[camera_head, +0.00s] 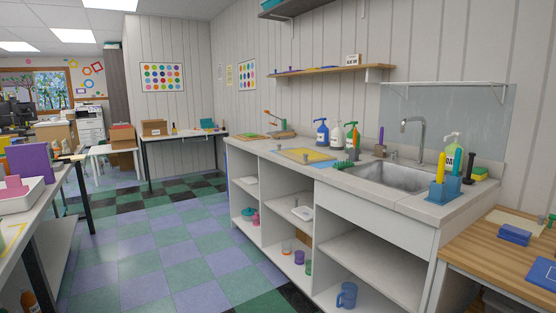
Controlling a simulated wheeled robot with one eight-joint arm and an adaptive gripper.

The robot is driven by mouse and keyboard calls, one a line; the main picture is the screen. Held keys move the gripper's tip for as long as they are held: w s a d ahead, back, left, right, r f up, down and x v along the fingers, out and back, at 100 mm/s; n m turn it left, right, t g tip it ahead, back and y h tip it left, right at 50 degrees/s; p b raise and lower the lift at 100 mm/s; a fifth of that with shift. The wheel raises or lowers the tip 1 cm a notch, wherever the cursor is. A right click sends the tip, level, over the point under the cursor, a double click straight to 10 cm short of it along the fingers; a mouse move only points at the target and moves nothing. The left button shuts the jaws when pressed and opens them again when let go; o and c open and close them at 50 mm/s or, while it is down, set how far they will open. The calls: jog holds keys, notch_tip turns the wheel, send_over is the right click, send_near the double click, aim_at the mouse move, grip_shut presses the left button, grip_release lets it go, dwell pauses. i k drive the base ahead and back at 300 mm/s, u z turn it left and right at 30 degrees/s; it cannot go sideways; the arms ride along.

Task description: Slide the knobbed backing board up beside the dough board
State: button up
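On the counter left of the sink lies a flat yellow-edged board (318,154) with a blue-grey middle. Small grey upright knobs stand at it, one near its left end (278,157) and one near its middle (306,156). Farther left lies a small green and orange board (251,136), and beside it a flat orange piece (280,134) under an orange-and-green upright item. I cannot tell for sure which is the dough board and which the knobbed backing board. My gripper is not in view.
The counter (430,211) holds a sink (385,177), pump bottles (322,133) and a blue caddy (445,190). A wooden table (470,248) stands at right, a white-topped table (45,205) at left. The checkered floor (170,250) between them is clear.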

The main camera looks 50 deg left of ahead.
aim_at(305, 155)
jog(key=u, duration=2.6)
jog(key=i, duration=1.1)
jog(key=u, duration=0.35)
jog(key=i, duration=1.05)
jog(key=z, duration=0.6)
jog(key=i, duration=0.45)
jog(key=z, duration=0.3)
